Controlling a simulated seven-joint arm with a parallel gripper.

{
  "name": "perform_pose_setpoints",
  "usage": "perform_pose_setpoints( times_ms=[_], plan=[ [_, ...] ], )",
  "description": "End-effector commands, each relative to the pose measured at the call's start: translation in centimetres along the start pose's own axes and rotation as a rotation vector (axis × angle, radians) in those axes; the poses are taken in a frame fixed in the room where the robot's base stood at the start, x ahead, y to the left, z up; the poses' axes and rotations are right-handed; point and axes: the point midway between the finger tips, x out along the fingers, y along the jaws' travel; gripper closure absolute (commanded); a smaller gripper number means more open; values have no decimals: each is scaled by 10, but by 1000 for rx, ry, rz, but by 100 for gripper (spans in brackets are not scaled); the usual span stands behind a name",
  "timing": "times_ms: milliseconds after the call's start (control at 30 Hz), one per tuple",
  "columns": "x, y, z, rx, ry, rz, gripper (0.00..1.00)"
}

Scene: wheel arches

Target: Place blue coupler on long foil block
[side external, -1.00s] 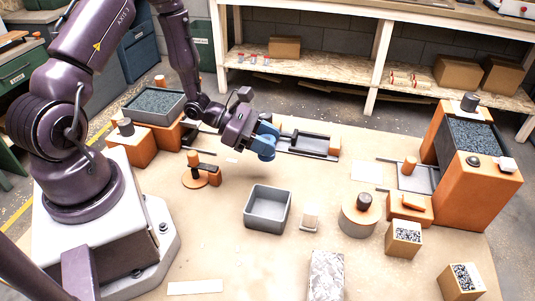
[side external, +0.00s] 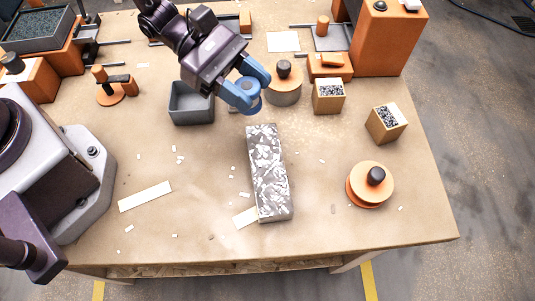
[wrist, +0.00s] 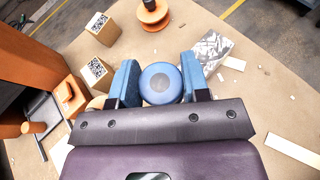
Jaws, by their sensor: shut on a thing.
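The blue coupler (wrist: 160,83) is a round blue piece with a darker centre, between the two blue fingers of my gripper (wrist: 160,80) in the wrist view. My gripper (side external: 249,92) is shut on it in the side view, where the coupler (side external: 247,98) is partly hidden by the fingers. The long foil block (side external: 267,172) is a silver, crinkled block lying on the table. My gripper is above the table, just beyond the block's far end. In the wrist view part of the foil block (wrist: 209,50) shows right of the fingers.
A grey open bin (side external: 190,104) stands left of my gripper. A round block with a dark knob (side external: 284,85) is close on its right. Code-marked boxes (side external: 328,96) (side external: 386,123) and an orange disc (side external: 370,186) stand farther right. White scraps dot the table around the foil block.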

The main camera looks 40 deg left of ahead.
Motion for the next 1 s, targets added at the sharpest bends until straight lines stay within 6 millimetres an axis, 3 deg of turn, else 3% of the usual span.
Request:
perform_pose_setpoints(
  times_ms=[33,100,233,333,500,1000],
  plan=[
    [18,-14,10,23,-3,-53,80],
    [34,-28,19,41,-3,-101,80],
    [53,-45,30,56,-3,-155,80],
    [60,-46,31,46,3,-158,80],
    [69,-45,5,18,15,-152,80],
    [88,-46,-44,22,14,-150,80]
  ],
)
